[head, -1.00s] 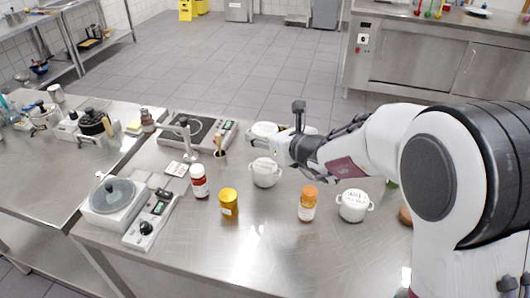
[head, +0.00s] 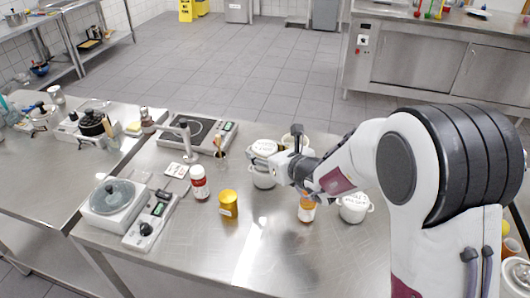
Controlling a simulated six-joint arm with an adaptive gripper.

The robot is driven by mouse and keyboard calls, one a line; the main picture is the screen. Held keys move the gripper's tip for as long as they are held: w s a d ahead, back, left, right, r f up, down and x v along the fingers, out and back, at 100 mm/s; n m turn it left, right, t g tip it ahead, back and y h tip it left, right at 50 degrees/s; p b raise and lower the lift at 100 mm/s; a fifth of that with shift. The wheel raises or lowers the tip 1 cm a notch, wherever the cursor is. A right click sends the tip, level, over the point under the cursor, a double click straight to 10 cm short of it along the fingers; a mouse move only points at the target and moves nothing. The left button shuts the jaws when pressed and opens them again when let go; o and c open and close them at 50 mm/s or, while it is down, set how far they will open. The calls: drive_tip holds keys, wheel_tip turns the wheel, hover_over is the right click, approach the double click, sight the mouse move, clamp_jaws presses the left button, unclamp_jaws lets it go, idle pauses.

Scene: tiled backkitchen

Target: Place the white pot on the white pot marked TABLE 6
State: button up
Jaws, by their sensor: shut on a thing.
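My gripper (head: 280,165) is shut on a white pot (head: 264,147), at the pot's right side. The held pot looks about upright, with dark writing on its top too small to read. Directly below it is another white pot (head: 263,180) on the steel table, its upper part covered by the held pot. I cannot tell whether the two touch. A third white pot (head: 354,209) with writing on top stands at the right. Another white pot (head: 295,142) is partly hidden behind my gripper. I cannot read which pot is marked TABLE 6.
An orange-capped bottle (head: 307,211) stands under my arm, partly hidden. A yellow jar (head: 228,204) and a red-and-white jar (head: 199,183) stand left of the pots. The front middle of the table is clear.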

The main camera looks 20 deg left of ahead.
drive_tip(key=shift+f, duration=0.2)
drive_tip(key=shift+f, duration=0.1)
drive_tip(key=o, duration=1.4)
drive_tip(key=shift+f, duration=0.1)
drive_tip(key=shift+c, duration=0.2)
drive_tip(key=shift+r, duration=0.2)
drive_tip(key=shift+s+d+r, duration=0.2)
drive_tip(key=shift+s+d, duration=0.15)
drive_tip(key=shift+d, duration=0.05)
drive_tip(key=v, duration=1.1)
drive_tip(key=shift+a+r, duration=0.1)
